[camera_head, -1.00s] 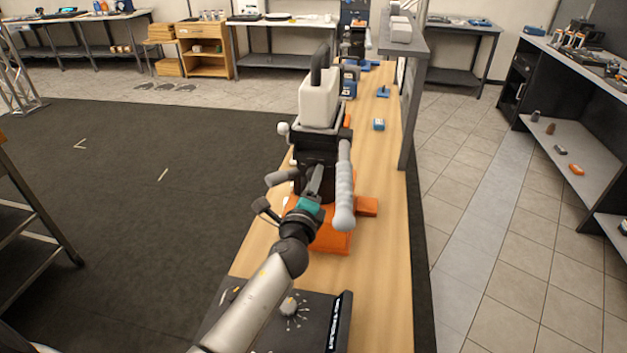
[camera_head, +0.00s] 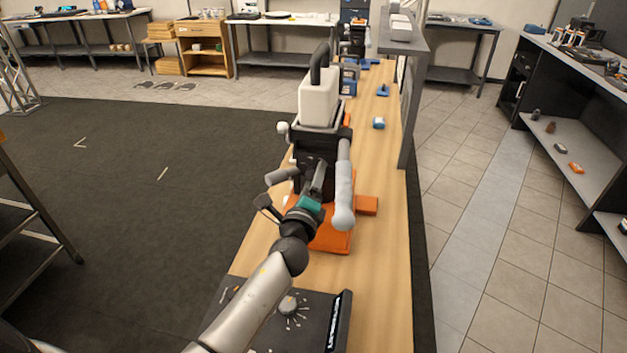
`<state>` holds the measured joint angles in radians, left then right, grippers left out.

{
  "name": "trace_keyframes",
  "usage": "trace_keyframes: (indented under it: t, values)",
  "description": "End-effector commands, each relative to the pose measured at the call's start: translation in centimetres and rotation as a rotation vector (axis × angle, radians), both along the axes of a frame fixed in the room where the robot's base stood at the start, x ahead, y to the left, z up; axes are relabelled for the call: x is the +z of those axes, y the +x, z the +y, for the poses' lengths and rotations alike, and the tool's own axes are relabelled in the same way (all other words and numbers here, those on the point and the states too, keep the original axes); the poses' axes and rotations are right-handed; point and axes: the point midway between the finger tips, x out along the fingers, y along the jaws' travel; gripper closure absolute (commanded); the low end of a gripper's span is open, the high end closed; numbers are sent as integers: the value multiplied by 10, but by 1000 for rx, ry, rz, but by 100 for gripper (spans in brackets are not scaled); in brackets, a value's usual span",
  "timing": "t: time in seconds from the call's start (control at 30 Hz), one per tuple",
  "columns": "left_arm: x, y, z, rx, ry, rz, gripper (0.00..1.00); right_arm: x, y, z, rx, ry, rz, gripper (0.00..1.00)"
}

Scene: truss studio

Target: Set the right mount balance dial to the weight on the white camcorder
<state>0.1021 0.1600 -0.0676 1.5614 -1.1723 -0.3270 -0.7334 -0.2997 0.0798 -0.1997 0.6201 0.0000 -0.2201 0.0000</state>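The white camcorder (camera_head: 318,100), with a dark top handle, sits on a black mount (camera_head: 312,168) over an orange base (camera_head: 333,238) on the long wooden bench. A thick grey handle (camera_head: 344,180) hangs down the mount's right side. My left gripper (camera_head: 318,180), with a teal band at its wrist, is at the near face of this mount and covers part of it. Its fingertips blend into the dark mount, so I cannot tell their opening or any contact. No balance dial can be made out, and the weight marking is not readable. My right gripper is out of view.
A dark control panel with a grey knob (camera_head: 289,306) lies at the bench's near end, below my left arm.

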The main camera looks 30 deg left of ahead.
Motion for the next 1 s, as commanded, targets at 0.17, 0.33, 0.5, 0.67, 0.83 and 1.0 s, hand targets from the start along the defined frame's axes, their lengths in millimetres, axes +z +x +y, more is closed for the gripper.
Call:
trace_keyframes:
  t: [0.17,0.33,0.5,0.67,0.83,1.0]
  values:
    - [-1,0,0,1,-1,3,24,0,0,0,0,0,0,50]
    - [-2,-3,0,1,-2,4,24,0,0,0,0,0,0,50]
    - [-3,-17,-4,1,-2,5,24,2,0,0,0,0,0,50]
    - [-3,-42,-11,1,-3,5,24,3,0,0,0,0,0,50]
    - [-3,-70,-18,1,-2,5,24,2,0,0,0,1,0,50]
    - [-3,-99,-25,1,-2,5,24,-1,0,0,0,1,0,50]
